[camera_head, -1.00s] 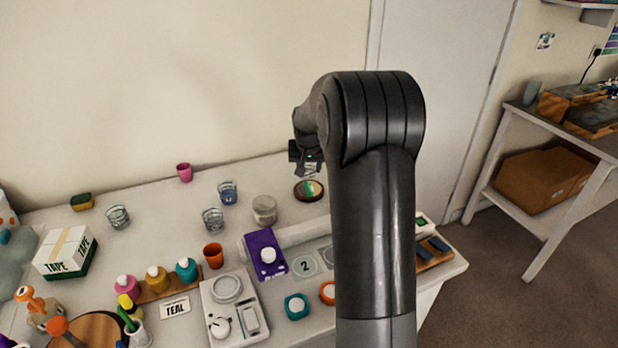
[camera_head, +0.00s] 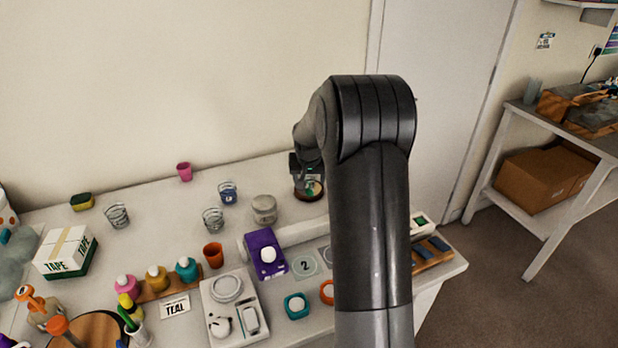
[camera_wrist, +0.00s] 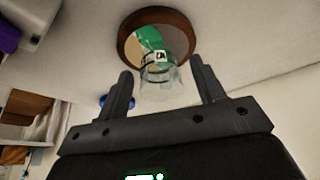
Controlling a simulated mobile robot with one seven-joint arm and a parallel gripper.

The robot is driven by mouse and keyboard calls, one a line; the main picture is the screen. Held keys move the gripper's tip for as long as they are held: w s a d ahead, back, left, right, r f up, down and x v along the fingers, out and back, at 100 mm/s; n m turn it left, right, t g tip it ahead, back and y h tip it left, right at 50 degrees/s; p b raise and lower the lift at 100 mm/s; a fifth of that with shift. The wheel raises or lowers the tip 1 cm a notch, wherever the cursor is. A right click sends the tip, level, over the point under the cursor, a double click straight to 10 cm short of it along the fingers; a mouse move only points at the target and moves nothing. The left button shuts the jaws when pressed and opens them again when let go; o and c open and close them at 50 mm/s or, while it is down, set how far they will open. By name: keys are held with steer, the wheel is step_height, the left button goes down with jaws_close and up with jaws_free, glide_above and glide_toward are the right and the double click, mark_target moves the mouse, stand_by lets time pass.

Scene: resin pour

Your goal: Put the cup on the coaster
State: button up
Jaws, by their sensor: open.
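The round brown-rimmed coaster (camera_head: 298,197) with a green and white face lies at the back right of the table. It also shows in the wrist view (camera_wrist: 126,44). The clear cup (camera_wrist: 160,82) appears between my gripper's fingers in the wrist view and overlaps the coaster's lower edge. I cannot tell whether its base rests fully on the coaster. My gripper (camera_wrist: 162,80) is open, with a gap to the cup on both sides. In the head view my gripper (camera_head: 307,180) is low over the coaster, partly hiding it, and the cup is not clearly visible.
A grey jar (camera_head: 264,209) and clear glasses (camera_head: 213,219) (camera_head: 228,193) stand left of the coaster. The table is free just behind the jar. The wall is close behind.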

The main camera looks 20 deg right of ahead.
steer(key=v, duration=1.2)
steer(key=s+a+r+n, duration=0.1)
steer(key=s+a+r, duration=0.35)
steer(key=s, duration=0.35)
steer(key=s+a+r+n, duration=0.1)
steer(key=s+a+r, duration=0.35)
steer(key=s, duration=0.25)
steer(key=s+a+f+n+y, duration=0.1)
steer(key=s+a, duration=0.2)
steer(key=s, duration=0.6)
steer(key=s+a+f+n+t, duration=0.1)
steer(key=s+a+f, duration=0.1)
steer(key=s, duration=0.8)
steer(key=shift+a+f+n+y, duration=0.2)
steer(key=shift+a+n+y, duration=0.15)
steer(key=shift+a, duration=0.4)
